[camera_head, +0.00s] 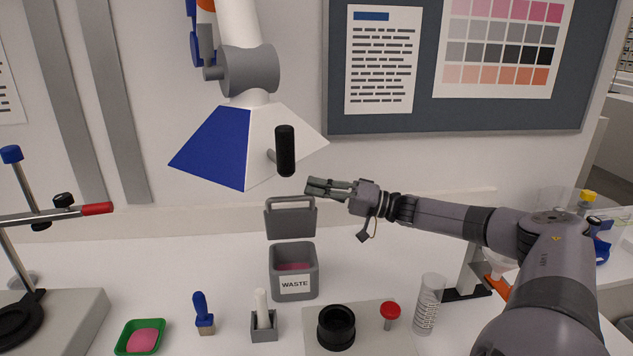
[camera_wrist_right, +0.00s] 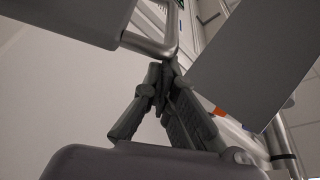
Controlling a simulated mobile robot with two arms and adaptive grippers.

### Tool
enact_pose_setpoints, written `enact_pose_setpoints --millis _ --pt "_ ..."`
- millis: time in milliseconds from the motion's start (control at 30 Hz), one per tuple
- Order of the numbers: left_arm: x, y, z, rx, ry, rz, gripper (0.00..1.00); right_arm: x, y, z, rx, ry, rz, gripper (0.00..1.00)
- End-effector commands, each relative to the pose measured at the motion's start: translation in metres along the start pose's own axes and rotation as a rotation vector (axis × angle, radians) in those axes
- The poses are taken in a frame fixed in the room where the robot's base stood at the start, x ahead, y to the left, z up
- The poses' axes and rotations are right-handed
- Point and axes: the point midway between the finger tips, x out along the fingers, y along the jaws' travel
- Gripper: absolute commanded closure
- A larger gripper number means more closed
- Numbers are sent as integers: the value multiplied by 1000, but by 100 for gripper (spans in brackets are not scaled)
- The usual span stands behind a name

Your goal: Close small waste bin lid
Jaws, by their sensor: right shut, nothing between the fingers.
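The small grey waste bin (camera_head: 311,274) stands on the white bench with a "WASTE" label on its front and something pink inside. Its grey lid (camera_head: 290,224) stands upright at the back, open, with a loop handle (camera_head: 289,200) on its top edge. My right gripper (camera_head: 312,187) reaches in from the right, shut and empty, beside the lid's top right corner. Whether it touches the handle is unclear. In the right wrist view its fingertips (camera_wrist_right: 163,76) are together, close to a bent grey bar (camera_wrist_right: 150,45) that looks like the handle. My left gripper is not in view.
A blue and white extraction hood (camera_head: 245,140) with a black grip (camera_head: 285,150) hangs above the lid. In front stand a blue-handled brush (camera_head: 202,310), a pestle in a holder (camera_head: 263,325), a black jar (camera_head: 337,327) and a clear cylinder (camera_head: 429,303).

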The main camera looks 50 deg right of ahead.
Motion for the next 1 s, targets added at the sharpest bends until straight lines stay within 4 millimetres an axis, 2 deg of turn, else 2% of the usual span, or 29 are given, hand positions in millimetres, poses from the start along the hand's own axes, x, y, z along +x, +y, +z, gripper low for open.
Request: enact_pose_setpoints --millis 33,200,400,700,1000 --pt "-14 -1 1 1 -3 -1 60 -1 -6 2 -34 0 -14 100" --pt "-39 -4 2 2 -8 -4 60 -8 -11 22 -176 2 -66 100" --pt "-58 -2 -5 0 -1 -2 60 -17 -10 47 -318 3 -113 100" --pt "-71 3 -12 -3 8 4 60 -25 -7 70 -358 0 -127 100" --pt "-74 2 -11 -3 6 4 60 -27 -4 77 -360 -1 -127 100"
